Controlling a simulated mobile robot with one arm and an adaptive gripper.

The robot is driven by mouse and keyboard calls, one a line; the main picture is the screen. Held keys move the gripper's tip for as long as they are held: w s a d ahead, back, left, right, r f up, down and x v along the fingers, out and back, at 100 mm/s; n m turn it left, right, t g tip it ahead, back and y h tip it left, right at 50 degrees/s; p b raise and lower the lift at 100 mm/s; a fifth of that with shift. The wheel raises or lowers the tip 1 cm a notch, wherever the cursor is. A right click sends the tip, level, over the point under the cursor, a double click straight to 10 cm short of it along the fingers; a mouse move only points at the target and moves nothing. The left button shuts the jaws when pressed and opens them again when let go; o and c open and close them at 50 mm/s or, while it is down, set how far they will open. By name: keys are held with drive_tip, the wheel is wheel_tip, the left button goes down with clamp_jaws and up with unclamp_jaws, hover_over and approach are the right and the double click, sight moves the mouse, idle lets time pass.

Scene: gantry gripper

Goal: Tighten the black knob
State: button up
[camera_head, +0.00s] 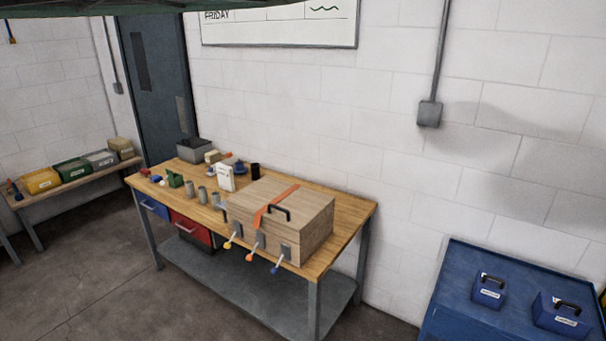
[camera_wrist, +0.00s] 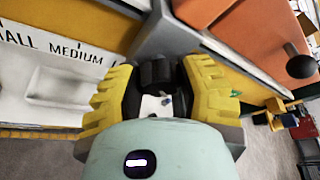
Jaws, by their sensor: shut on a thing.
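In the wrist view, my gripper (camera_wrist: 160,92) has its two yellow-padded fingers closed on either side of a black knob (camera_wrist: 157,73). The knob sits against a grey metal part, and a small pale end shows just below it. The fingers hide the knob's sides, so how far it is turned cannot be told. The head view shows neither my gripper nor this knob clearly.
In the wrist view, a white panel marked "MEDIUM" (camera_wrist: 50,80) is left, and a black ball (camera_wrist: 300,64) stands by an orange surface (camera_wrist: 255,35). In the head view, a wooden workbench (camera_head: 350,212) holds a lidded wooden box (camera_head: 315,222); floor (camera_head: 90,270) is open at left.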

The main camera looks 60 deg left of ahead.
drive_tip(key=shift+m+t+y+p, duration=0.55)
drive_tip(key=shift+m+p, duration=0.55)
drive_tip(key=shift+p, duration=0.35)
drive_tip(key=shift+f, duration=0.1)
drive_tip(key=o, duration=1.2)
drive_tip(key=shift+a, duration=0.1)
drive_tip(key=shift+v, duration=5.95)
drive_tip(key=shift+s, duration=0.1)
